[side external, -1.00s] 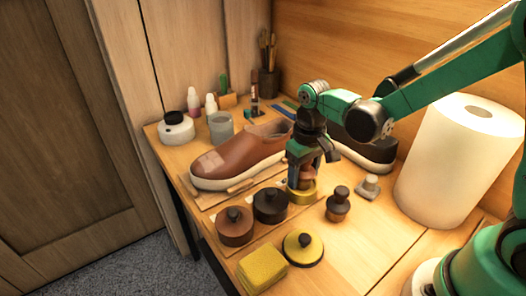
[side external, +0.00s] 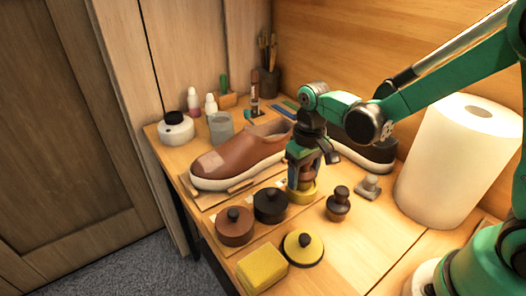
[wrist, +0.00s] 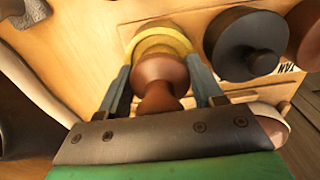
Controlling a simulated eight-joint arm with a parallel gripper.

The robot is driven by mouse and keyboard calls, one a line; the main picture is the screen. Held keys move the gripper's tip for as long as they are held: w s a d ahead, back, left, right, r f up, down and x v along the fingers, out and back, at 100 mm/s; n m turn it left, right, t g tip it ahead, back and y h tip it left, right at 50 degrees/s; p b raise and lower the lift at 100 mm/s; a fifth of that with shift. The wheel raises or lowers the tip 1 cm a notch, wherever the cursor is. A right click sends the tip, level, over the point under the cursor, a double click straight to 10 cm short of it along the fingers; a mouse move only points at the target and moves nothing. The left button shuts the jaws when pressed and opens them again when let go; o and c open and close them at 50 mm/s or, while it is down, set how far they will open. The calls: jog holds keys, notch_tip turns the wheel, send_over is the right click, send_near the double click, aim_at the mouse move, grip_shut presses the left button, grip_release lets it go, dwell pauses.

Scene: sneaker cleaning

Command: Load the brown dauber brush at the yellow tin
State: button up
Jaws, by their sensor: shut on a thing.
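My gripper (side external: 303,172) is shut on the brown dauber brush (side external: 307,174), which stands upright between the fingers. In the wrist view the brush (wrist: 160,75) shows its rounded brown body and narrow handle between the two blue-grey fingers. Its lower end is down at the yellow tin (side external: 301,196); the tin's rim (wrist: 160,33) shows around it in the wrist view. The bristles are hidden inside the tin. A round lid with a yellow top and dark knob (side external: 303,248) lies on the table in front.
A dark lidded tin (side external: 270,206) and a brown lidded tin (side external: 235,227) stand left of the yellow tin. A darker dauber (side external: 338,204) stands to the right. The brown shoe (side external: 238,160) is behind, a yellow sponge (side external: 262,270) in front, and a paper roll (side external: 455,160) at right.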

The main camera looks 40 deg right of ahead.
jog(key=shift+r, duration=3.5)
